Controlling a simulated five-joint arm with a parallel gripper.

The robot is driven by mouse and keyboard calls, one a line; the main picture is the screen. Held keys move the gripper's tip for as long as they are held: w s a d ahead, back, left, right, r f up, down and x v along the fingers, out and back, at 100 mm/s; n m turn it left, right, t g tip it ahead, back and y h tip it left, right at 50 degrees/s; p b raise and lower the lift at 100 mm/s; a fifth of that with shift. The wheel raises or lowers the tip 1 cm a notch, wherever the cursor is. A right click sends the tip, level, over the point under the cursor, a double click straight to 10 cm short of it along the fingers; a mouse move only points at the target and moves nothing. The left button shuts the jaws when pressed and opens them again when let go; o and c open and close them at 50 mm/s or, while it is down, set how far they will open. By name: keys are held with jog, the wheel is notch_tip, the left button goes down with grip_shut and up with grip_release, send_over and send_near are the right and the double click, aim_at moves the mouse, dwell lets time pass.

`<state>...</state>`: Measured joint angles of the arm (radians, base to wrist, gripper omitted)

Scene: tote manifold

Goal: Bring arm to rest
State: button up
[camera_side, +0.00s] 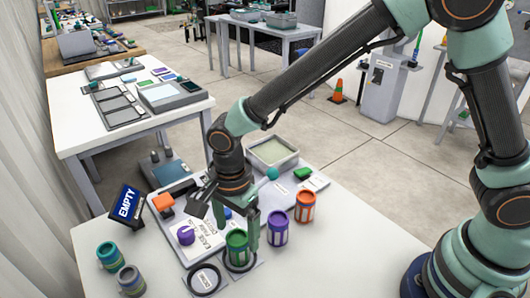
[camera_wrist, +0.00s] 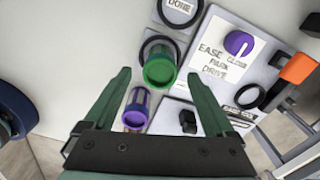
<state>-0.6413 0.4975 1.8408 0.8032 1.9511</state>
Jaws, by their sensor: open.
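My gripper (camera_side: 240,216) is low over the white table, with its jaws open. A green canister (camera_side: 238,247) stands upright in a dark ring just below the fingers. In the wrist view the green canister (camera_wrist: 160,70) shows between the two spread fingertips; I cannot tell whether either finger touches it. The control panel (camera_side: 205,243) lies flat to the left, marked EASE, PARK and DRIVE. Its purple knob (camera_wrist: 238,43) has a white pointer line and shows beside the word CLOSE. An orange-handled lever (camera_side: 163,202) stands at the panel's far left.
A purple canister (camera_side: 278,228) and an orange canister (camera_side: 305,206) stand right of my gripper. An empty dark ring (camera_side: 204,280) lies in front. A pale tray (camera_side: 272,152) is behind. The table's right front is clear.

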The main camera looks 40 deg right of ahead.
notch_tip(320, 180, up, 8)
jog(key=s+d+r+n+t, duration=0.1)
jog(key=d+r+n+t, duration=0.1)
jog(key=d+n, duration=0.3)
jog(key=s+d+r+n+t, duration=0.1)
jog(key=d+r+n, duration=0.3)
jog(key=d, duration=0.7)
jog(key=s+d+r+n+t, duration=0.2)
jog(key=d+n, duration=0.4)
jog(key=d, duration=0.3)
jog(key=shift+s+r+t, duration=0.3)
jog(key=shift+s+r, duration=0.2)
jog(key=shift+r, duration=0.35)
